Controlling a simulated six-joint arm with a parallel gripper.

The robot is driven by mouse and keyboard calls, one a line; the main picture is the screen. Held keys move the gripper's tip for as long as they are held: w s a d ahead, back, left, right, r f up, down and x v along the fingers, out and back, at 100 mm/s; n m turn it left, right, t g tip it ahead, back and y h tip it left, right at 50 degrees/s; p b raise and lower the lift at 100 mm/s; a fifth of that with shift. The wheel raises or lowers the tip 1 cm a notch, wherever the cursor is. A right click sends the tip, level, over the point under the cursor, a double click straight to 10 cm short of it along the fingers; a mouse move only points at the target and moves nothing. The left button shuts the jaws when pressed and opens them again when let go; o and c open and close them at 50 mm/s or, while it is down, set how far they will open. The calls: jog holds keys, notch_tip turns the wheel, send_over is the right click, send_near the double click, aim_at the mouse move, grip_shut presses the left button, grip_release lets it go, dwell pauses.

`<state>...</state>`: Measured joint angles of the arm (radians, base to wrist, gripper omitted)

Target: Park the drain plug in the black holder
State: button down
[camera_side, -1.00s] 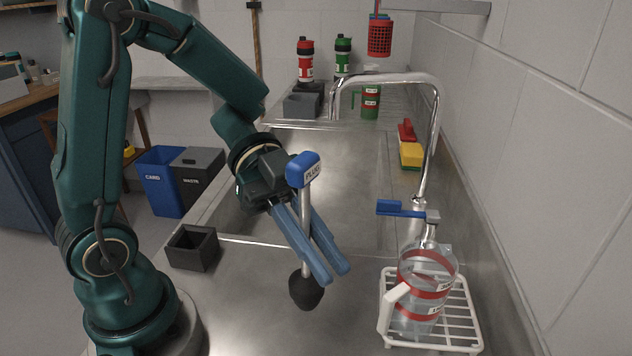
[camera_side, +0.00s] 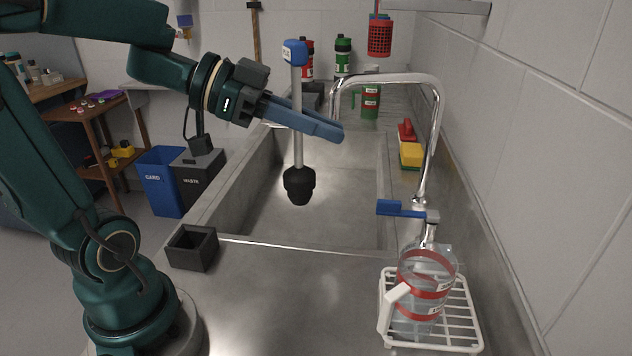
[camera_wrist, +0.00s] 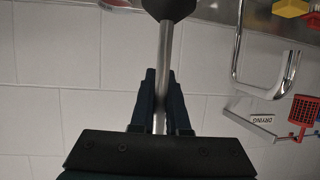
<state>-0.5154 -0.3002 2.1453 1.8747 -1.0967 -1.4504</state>
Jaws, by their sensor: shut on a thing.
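The drain plug (camera_side: 298,181) has a black rubber stopper, a long grey rod and a blue top. It hangs nearly upright in the side view, above the sink area. My gripper (camera_side: 338,132) is shut on its rod, with the blue fingers on either side. In the wrist view the rod (camera_wrist: 161,90) runs between my fingers, with the black stopper (camera_wrist: 168,8) at the top edge. The black holder (camera_side: 191,248), a small open square box, stands empty on the near left of the steel counter, below and left of the plug.
The tap (camera_side: 425,140) with its blue lever (camera_side: 400,208) stands right of the sink (camera_side: 340,215). A jug (camera_side: 424,285) sits on a white rack (camera_side: 466,318) at front right. Blue (camera_side: 160,180) and dark bins stand left. The counter beside the holder is clear.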

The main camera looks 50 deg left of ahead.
jog(key=w+a+n+t+y, duration=0.2)
jog(key=a+n+y, duration=0.2)
jog(key=d+f+m+h, duration=0.1)
jog(key=d+m+h, duration=0.1)
jog(key=d, duration=0.9)
jog(key=shift+s+d+f+g, duration=0.25)
jog(key=shift+d+f+g, duration=0.05)
jog(key=shift+d+f, duration=0.1)
jog(key=shift+d+f, duration=0.1)
jog(key=shift+d, duration=0.05)
